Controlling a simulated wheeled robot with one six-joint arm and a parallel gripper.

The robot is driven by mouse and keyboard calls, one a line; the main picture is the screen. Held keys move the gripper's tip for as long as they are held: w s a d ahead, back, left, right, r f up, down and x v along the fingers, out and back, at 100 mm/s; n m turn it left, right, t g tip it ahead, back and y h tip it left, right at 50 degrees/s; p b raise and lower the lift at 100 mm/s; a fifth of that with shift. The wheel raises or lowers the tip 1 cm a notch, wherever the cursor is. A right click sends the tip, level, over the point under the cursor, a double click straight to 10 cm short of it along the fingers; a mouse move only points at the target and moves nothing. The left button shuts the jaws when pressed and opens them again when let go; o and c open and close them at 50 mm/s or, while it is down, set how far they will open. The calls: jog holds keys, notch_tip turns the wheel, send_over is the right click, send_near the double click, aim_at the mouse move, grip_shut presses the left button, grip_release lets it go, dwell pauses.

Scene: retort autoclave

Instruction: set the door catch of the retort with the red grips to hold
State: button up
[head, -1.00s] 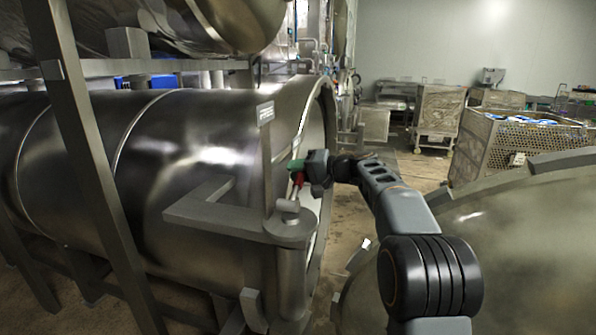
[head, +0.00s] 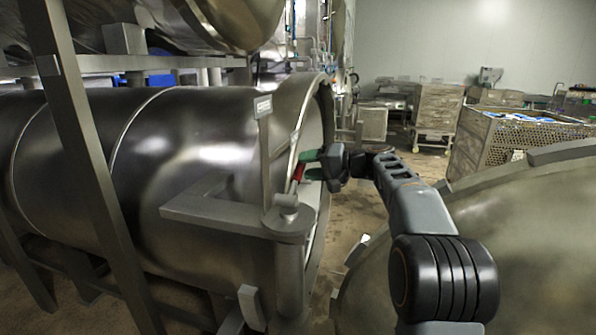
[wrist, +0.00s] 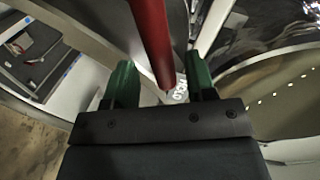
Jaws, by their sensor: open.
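The retort (head: 180,150) is a large steel cylinder lying on its side at the left, with its mouth rim towards the middle. A red grip (head: 298,172) shows at the rim, just above the hinge post (head: 288,203). In the wrist view the red grip (wrist: 150,35) comes down from the top and ends between my two green fingers. My gripper (head: 310,156) is open around or just behind the grip, with gaps on both sides; contact is not visible. White lettering (wrist: 181,90) shows beside the grip's end. The catch's setting cannot be made out.
A large domed steel door (head: 490,255) stands open at the right, near my arm. A perforated crate (head: 500,145) and a steel cart (head: 437,110) stand beyond it. A slanted frame post (head: 85,130) crosses the left. Bare floor lies behind my arm.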

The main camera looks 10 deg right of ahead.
jog(key=b+v, duration=0.1)
jog(key=v, duration=0.8)
jog(key=shift+s+d+b, duration=0.2)
jog(key=shift+d+b, duration=0.05)
jog(key=shift+b, duration=0.1)
jog(key=s+a+f+g+h+p, duration=0.1)
jog(key=s+a+f+h+p, duration=0.25)
jog(key=s, duration=0.35)
jog(key=s+a+f+g+h+p, duration=0.1)
jog(key=s+a+f+h+p, duration=0.15)
jog(key=s+a+h, duration=0.4)
jog(key=s+d+f+n+h, duration=0.1)
jog(key=s+d+f+h, duration=0.3)
jog(key=s+f, duration=0.6)
jog(key=s, duration=0.3)
jog(key=shift+s+d+f+n, duration=0.25)
jog(key=shift+n, duration=0.15)
